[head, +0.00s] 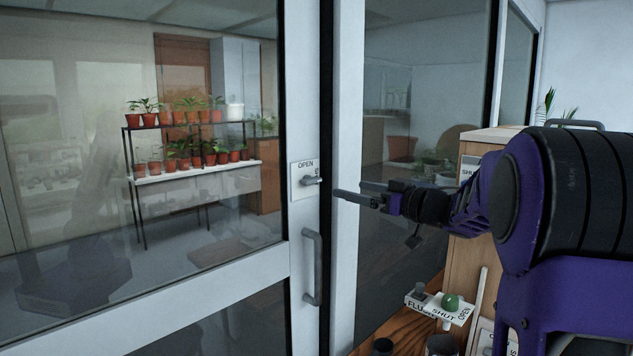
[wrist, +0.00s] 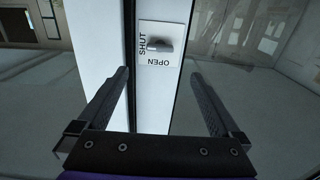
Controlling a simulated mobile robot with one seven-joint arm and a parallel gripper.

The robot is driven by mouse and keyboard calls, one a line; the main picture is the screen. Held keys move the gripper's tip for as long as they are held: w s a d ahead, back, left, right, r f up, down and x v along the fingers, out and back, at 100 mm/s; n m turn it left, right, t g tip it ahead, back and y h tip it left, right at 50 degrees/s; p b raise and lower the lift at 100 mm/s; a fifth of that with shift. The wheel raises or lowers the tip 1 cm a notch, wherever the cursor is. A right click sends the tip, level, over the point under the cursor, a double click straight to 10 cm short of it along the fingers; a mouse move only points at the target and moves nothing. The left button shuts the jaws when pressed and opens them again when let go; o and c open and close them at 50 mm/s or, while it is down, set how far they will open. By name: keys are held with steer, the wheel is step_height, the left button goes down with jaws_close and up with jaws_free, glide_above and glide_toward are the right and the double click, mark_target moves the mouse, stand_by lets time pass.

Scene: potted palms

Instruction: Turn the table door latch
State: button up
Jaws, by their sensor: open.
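The latch (head: 312,181) is a small grey lever on a white plate (head: 304,194) fixed to the pale frame of a glass door. The plate reads OPEN at its top, with small, unclear lettering at its right. In the wrist view the latch (wrist: 159,45) lies roughly level, and the plate (wrist: 173,31) shows SHUT at the left and OPEN upside down below. My gripper (head: 349,189) is open and empty, just right of the latch in the head view. In the wrist view my gripper (wrist: 160,75) has its fingers spread, with the latch ahead between their lines, apart from both.
A grey vertical door handle (head: 312,267) is below the latch. At the lower right are a labelled panel with a green knob (head: 451,301) and a wooden cabinet (head: 462,262). Behind the glass stands a rack (head: 190,176) of potted plants.

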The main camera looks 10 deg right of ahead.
mark_target(315, 180)
steer(key=x, duration=1.2)
steer(key=shift+w+a, duration=0.15)
steer(key=shift+w, duration=0.1)
steer(key=c, duration=1.4)
